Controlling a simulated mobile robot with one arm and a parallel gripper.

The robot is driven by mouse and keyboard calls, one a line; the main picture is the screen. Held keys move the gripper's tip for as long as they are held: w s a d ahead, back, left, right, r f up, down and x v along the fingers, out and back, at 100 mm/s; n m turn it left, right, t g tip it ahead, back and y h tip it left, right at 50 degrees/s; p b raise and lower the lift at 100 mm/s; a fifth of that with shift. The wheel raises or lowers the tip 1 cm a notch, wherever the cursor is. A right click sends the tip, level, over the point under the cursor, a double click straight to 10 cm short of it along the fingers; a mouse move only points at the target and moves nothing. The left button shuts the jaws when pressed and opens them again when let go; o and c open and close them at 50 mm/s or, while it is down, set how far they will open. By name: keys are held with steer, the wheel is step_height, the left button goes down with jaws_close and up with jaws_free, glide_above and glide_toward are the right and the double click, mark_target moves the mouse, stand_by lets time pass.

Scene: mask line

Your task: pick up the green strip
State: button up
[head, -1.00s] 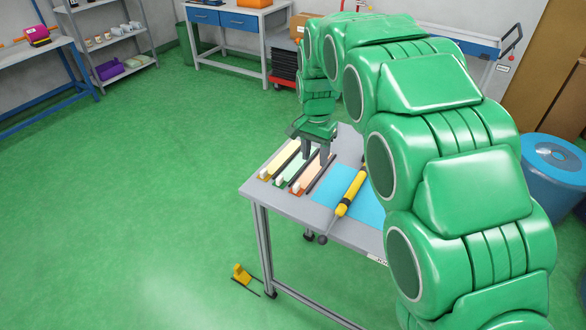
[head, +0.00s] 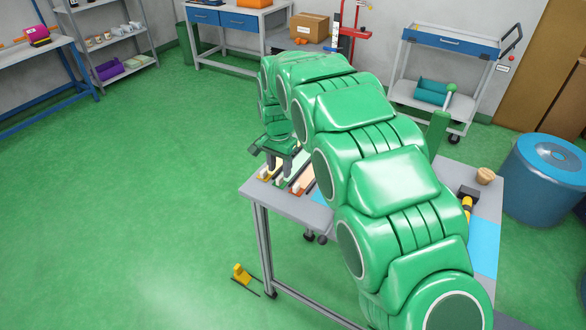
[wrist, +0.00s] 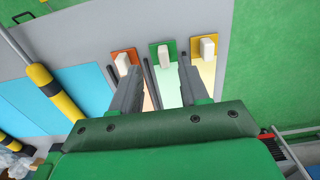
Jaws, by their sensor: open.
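The green strip (wrist: 167,90) lies on the table in the wrist view. It is pale green with a darker green end and a white block on it. My gripper (wrist: 153,66) is open and empty, its fingers reaching over the strips with the green strip showing between them. In the head view my gripper (head: 281,168) is over the table's left end, and the green strip (head: 279,183) is partly hidden by it. I cannot tell how high the fingertips are.
An orange-ended strip (wrist: 118,54) lies left of the green one and a yellow-ended strip (wrist: 207,72) right of it. Thin dark rods lie between them. A blue mat (wrist: 88,88) and a yellow-black tool (wrist: 55,92) lie further left.

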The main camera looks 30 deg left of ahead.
mark_target(279, 178)
steer(key=f, duration=0.4)
steer(key=shift+a+f, duration=0.1)
steer(key=shift+a, duration=0.15)
steer(key=shift+c, duration=0.3)
jaws_close()
